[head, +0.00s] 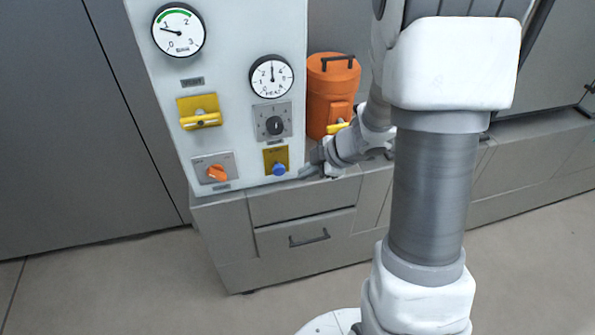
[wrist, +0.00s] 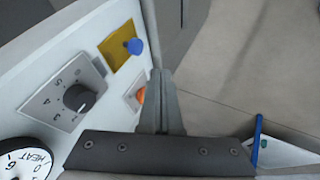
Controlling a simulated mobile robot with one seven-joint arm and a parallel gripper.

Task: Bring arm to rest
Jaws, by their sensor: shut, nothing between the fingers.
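My gripper (head: 304,174) is at the lower right edge of the white control panel (head: 230,90), just right of the blue knob (head: 279,169) on its yellow plate. In the wrist view its two fingers (wrist: 161,74) are together and empty, pointing away from the camera beside the panel face. The blue knob (wrist: 134,46) shows left of the fingertips there, apart from them in the picture. My arm reaches in from the right in the head view and covers part of the cabinet behind it.
The panel carries a black dial (head: 274,125), an orange switch (head: 217,172), a yellow handle (head: 201,119) and two gauges. An orange canister (head: 331,95) stands right of the panel, close behind my forearm. Below is a grey drawer cabinet (head: 300,210). The floor in front is clear.

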